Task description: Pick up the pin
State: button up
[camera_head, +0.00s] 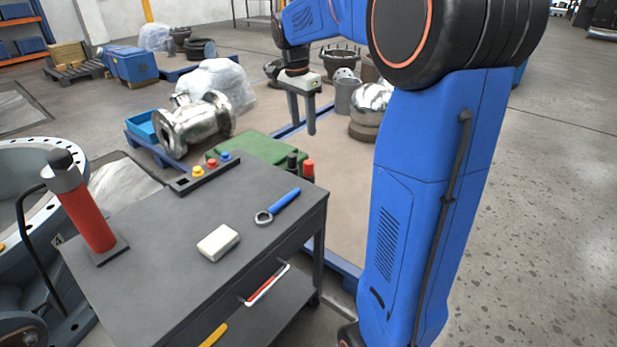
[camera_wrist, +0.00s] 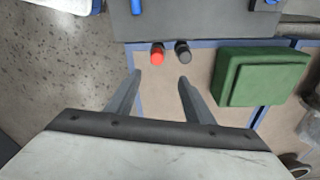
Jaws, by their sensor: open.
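I cannot tell for sure which thing is the pin. A blue-handled piece with a metal ring end (camera_head: 278,207) lies on the grey cart top; part of its blue handle shows in the wrist view (camera_wrist: 136,6). A red-topped cylinder (camera_head: 308,170) and a black-topped cylinder (camera_head: 292,163) stand at the cart's far right side; both show in the wrist view, red (camera_wrist: 157,55) and black (camera_wrist: 183,52). My gripper (camera_head: 302,122) is open, empty and pointing down beyond the cart.
The cart (camera_head: 150,270) also holds a white block (camera_head: 218,242) and a red cylinder on a stand (camera_head: 88,215). A green block (camera_head: 262,148) lies beyond the cart, near a shiny metal valve body (camera_head: 195,122). The floor at right is clear.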

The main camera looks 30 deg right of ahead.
send_near(308, 162)
jog(key=f, duration=0.3)
jog(key=w+d+f, duration=0.1)
jog(key=f, duration=0.1)
jog(key=shift+f, duration=0.15)
jog(key=f, duration=0.4)
jog(key=shift+s+d+f, duration=0.2)
jog(key=shift+s+f, duration=0.05)
jog(key=shift+s, duration=0.15)
jog(key=shift+f, duration=0.4)
jog(key=c, duration=1.1)
